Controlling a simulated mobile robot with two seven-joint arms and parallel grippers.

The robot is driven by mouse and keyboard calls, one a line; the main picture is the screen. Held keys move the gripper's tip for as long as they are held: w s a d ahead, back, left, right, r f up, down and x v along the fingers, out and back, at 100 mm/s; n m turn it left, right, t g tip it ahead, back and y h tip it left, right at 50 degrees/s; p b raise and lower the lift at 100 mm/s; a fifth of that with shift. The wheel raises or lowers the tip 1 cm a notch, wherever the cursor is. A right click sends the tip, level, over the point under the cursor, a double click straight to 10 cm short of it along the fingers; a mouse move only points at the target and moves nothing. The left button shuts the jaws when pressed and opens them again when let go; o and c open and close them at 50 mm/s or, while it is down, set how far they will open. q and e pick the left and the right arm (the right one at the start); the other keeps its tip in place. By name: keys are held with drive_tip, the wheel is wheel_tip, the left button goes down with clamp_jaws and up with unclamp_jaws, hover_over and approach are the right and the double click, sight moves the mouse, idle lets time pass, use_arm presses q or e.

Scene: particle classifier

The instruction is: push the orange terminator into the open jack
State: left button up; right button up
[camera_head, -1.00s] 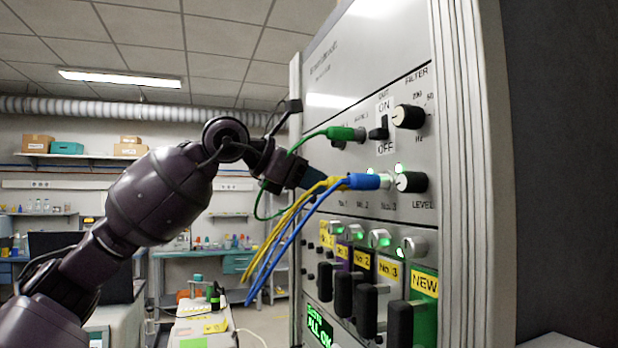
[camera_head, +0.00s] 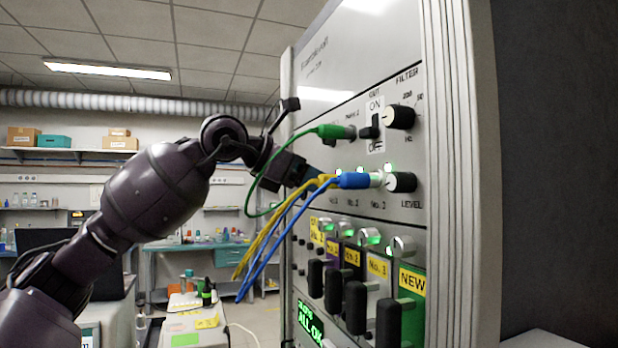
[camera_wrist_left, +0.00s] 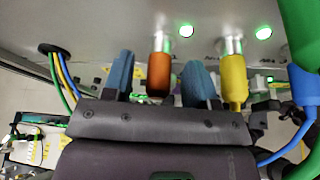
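In the left wrist view the orange terminator (camera_wrist_left: 158,75) is a short orange cylinder with a silver collar that reaches to the panel face. My left gripper (camera_wrist_left: 159,85) is open, with one blue finger on each side of the terminator and a visible gap on both sides. In the head view my left gripper (camera_head: 312,173) is at the panel, its fingers partly hidden by the cables; the terminator is hidden there. The open jack cannot be made out apart from the collar. My right gripper is not in view.
A yellow plug (camera_wrist_left: 233,82) sits just right of the fingers. The blue plug (camera_head: 358,180) and green plug (camera_head: 335,132) are in the instrument panel (camera_head: 345,95), with yellow and blue cables hanging close to my gripper. Black handles (camera_head: 388,320) stick out below.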

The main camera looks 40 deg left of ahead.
use_arm(q)
drive_tip(key=shift+s+a, duration=0.2)
drive_tip(key=shift+s, duration=0.1)
drive_tip(key=b+v, duration=0.3)
drive_tip(key=v, duration=0.7)
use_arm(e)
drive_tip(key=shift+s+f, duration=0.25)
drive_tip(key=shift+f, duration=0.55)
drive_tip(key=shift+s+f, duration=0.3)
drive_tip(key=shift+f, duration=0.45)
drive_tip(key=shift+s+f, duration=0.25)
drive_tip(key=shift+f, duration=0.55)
use_arm(q)
drive_tip(key=shift+s+r, duration=0.1)
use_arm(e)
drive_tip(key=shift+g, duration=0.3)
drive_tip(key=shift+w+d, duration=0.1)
